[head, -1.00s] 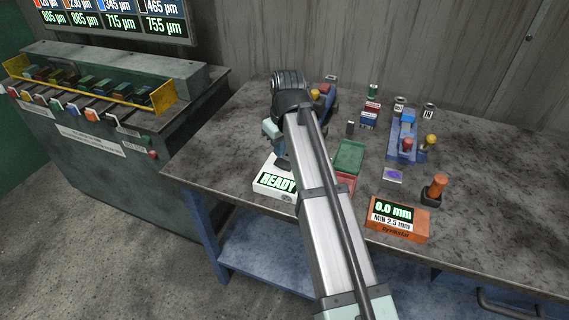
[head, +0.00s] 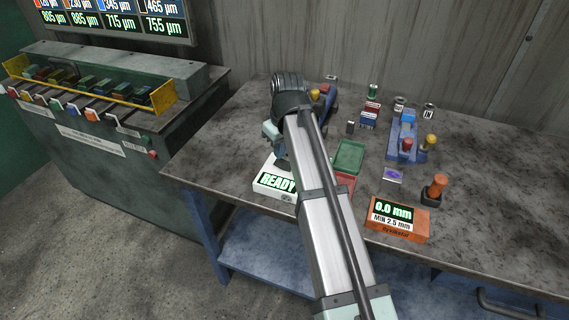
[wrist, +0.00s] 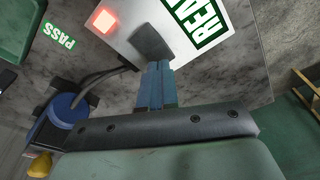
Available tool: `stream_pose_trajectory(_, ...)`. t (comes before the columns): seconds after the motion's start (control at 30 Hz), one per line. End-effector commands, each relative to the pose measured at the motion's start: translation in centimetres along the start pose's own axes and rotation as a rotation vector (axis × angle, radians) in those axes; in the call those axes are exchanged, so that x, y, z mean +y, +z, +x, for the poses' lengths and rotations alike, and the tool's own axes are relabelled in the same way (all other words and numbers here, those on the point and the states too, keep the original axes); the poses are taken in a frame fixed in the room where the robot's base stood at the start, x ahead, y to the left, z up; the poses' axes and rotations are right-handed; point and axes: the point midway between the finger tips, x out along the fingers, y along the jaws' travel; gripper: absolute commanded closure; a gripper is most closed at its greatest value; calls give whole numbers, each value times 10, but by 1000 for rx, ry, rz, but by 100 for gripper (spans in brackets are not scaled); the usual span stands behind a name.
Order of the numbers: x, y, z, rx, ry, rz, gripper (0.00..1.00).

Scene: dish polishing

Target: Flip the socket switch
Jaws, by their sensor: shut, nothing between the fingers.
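No socket switch can be clearly made out. A small pale plate (head: 331,77) with a dark middle is at the back edge of the bench; it is too small to tell whether it is the socket. My gripper (wrist: 155,68) is shut and empty in the wrist view, its fingertips over the white box with the READY screen (head: 275,182). A dark grey block (wrist: 152,42) on that box lies right at the fingertips; I cannot tell whether they touch. A red lit square (wrist: 103,18) is beside it. In the head view the arm hides most of the gripper.
A blue round device (wrist: 68,108) with a black cable and a yellow knob (wrist: 40,165) are close to the gripper. A green-topped box (head: 348,157), an orange gauge (head: 396,218) and a blue fixture (head: 404,143) stand to the right.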

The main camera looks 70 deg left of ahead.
Motion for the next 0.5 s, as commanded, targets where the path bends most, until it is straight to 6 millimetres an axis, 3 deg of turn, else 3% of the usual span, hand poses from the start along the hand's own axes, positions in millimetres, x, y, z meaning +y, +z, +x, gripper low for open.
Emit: stream_pose_trajectory(0.5, 0, 1, 6, 0, 0, 0, 100)
